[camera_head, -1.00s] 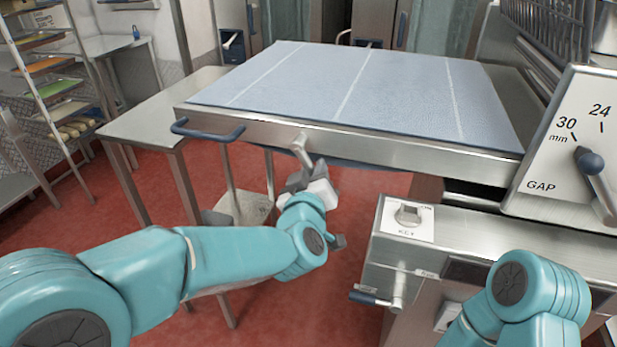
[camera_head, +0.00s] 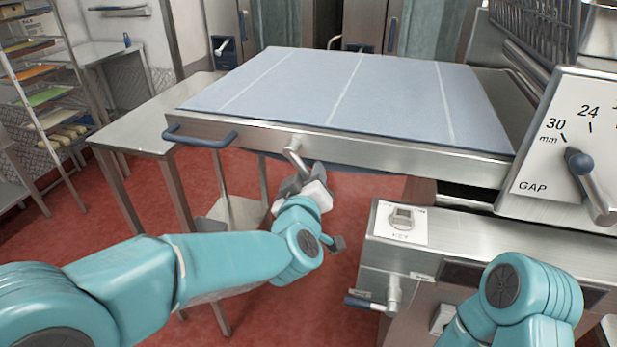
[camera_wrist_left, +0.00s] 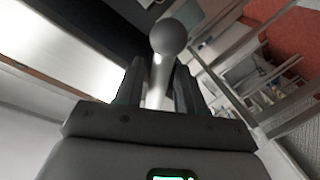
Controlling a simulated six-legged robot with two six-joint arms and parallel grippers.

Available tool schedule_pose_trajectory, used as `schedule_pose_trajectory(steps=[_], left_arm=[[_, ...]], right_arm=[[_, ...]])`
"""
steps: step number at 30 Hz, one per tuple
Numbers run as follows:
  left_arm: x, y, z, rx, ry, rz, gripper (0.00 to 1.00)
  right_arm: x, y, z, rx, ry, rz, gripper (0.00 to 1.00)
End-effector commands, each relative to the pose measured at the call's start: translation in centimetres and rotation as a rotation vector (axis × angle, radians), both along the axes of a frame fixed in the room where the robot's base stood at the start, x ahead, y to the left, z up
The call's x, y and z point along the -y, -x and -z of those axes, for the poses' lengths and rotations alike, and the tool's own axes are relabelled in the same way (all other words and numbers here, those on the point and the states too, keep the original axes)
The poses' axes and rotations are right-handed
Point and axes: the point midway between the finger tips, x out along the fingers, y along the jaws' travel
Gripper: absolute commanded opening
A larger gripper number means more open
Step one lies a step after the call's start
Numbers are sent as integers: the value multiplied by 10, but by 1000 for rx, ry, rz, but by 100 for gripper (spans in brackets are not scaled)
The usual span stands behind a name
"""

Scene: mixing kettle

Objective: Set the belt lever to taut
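The belt lever (camera_head: 294,153) is a short metal bar on the front rail below the blue-grey belt (camera_head: 360,95). It slants down to my left gripper (camera_head: 304,180), which is at its lower part. In the left wrist view the lever (camera_wrist_left: 157,85) runs between the two dark fingers of my left gripper (camera_wrist_left: 157,88), with a rounded grey end (camera_wrist_left: 168,38) beyond the fingertips. The fingers lie close along both sides of the bar and look shut on it. My wrist hides part of the lever in the head view. My right arm shows at lower right, its gripper out of view.
A blue handle (camera_head: 200,138) juts from the rail to the left of the lever. A control box with a key switch (camera_head: 402,218) and a blue-tipped lever (camera_head: 370,300) stands to the right. The gap dial (camera_head: 570,140) is at far right.

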Motion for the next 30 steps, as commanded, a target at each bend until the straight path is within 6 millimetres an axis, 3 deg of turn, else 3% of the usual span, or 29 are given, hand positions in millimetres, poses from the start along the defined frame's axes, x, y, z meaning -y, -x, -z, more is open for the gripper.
schedule_pose_trajectory(steps=[14,19,24,26,30], left_arm=[[-1,-1,-3,15,-21,0,43],[-15,-5,2,82,-248,-1,43],[-38,-11,3,198,-614,2,43],[-37,6,11,200,-597,5,43],[-40,38,11,200,-592,4,43]], right_arm=[[0,0,-2,0,0,0,56],[0,0,-17,0,0,0,56],[0,0,-52,1,0,0,56],[0,0,-35,1,0,0,56],[0,0,-28,-1,0,0,56]])
